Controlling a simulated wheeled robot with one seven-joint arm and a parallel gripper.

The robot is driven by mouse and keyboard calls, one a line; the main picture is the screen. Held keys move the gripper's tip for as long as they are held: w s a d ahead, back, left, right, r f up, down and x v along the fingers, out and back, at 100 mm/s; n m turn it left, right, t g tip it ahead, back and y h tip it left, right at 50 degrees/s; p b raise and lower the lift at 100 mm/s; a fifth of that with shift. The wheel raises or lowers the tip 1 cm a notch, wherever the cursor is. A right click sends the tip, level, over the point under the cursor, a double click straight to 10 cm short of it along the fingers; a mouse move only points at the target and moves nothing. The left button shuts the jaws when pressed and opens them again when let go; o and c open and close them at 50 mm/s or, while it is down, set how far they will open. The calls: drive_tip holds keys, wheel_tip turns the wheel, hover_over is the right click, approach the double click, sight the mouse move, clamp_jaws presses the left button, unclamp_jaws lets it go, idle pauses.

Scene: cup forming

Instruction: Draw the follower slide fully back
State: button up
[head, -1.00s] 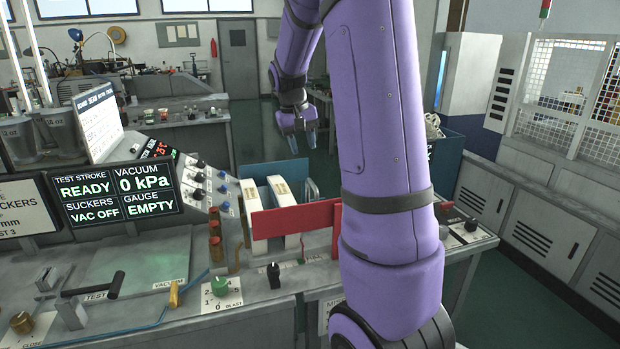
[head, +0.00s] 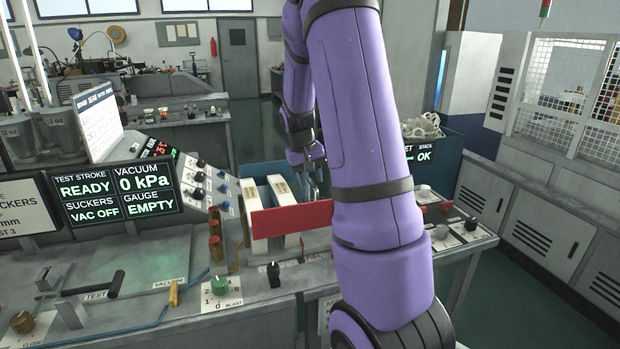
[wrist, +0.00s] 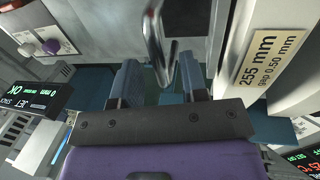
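A bent metal bar handle (wrist: 157,40) shows in the wrist view, just ahead of and between my fingertips. I take it to be the follower slide's handle, but the slide's body cannot be told apart clearly. My gripper (wrist: 160,72) is open, with a gap between its two blue-grey fingers and nothing visibly clamped. In the head view my gripper (head: 313,177) hangs behind the red plate (head: 291,219), right of two pale upright blocks (head: 283,190). My forearm hides the area to its right.
A pale block with a "255 mm" label (wrist: 268,56) stands close on the right in the wrist view. A blue bin (head: 447,150) stands behind the bench. A display (head: 121,193) reads READY, 0 kPa, VAC OFF, EMPTY. Knobs line the bench front.

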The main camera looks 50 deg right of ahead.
drive_tip(key=shift+c, duration=0.2)
clamp_jaws()
drive_tip(key=shift+d, duration=0.1)
drive_tip(key=s+d, duration=0.5)
drive_tip(key=d, duration=0.4)
drive_tip(key=s+d, duration=0.6)
drive_tip(key=d, duration=0.3)
drive_tip(key=shift+s+r, duration=0.1)
drive_tip(key=shift+s, duration=0.05)
drive_tip(key=shift+o, duration=0.2)
unclamp_jaws()
drive_tip(key=shift+d, duration=0.1)
